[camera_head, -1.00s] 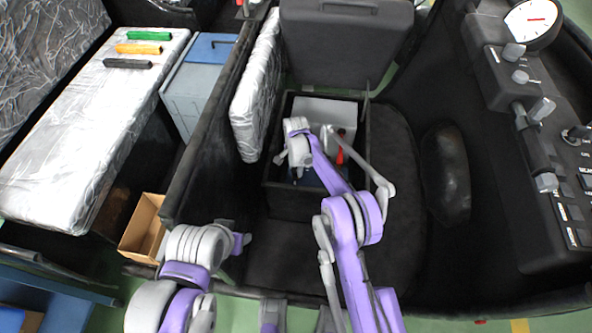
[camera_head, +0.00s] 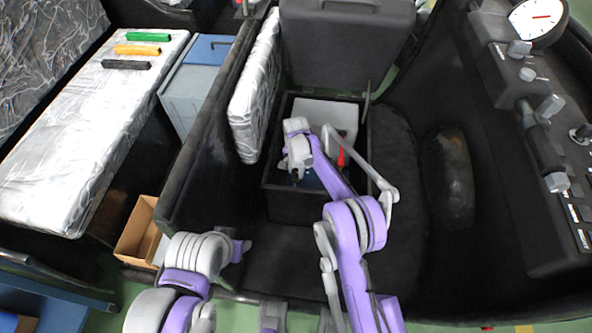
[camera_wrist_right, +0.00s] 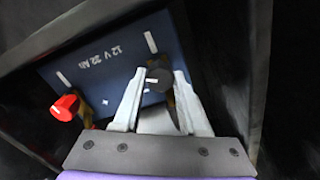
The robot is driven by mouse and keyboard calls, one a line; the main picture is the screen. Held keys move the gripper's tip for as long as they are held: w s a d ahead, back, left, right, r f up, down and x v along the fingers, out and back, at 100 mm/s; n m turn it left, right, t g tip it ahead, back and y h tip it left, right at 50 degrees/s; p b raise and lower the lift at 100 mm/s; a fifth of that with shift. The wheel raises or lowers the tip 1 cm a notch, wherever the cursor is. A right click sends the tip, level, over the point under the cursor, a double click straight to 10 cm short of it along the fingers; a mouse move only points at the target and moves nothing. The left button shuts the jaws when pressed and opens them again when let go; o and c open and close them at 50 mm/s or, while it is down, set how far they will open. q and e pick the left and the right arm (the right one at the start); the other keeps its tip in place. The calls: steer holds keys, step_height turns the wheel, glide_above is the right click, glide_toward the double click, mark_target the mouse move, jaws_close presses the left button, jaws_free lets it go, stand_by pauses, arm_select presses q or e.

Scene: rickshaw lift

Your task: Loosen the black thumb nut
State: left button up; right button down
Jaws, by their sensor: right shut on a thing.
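The black thumb nut (camera_wrist_right: 159,77) shows in the right wrist view on top of a dark blue battery marked "12 V 22 Ah" (camera_wrist_right: 105,62). My right gripper (camera_wrist_right: 158,84) has its two pale fingers on either side of the nut and is shut on it.
The black box's walls (camera_head: 292,206) stand close around the right gripper, with a raised dark lid (camera_head: 346,45) behind. A silver-wrapped panel (camera_head: 252,95) stands to the left. A control panel (camera_head: 545,150) is at far right. An open cardboard box (camera_head: 137,228) lies at lower left.

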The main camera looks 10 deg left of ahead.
mark_target(296, 171)
steer(key=shift+c, duration=2.2)
jaws_free()
steer(key=shift+r, duration=0.1)
step_height(296, 171, up, 11)
steer(key=shift+f+p, duration=0.2)
steer(key=shift+p, duration=0.2)
step_height(296, 171, down, 11)
steer(key=shift+r, duration=0.1)
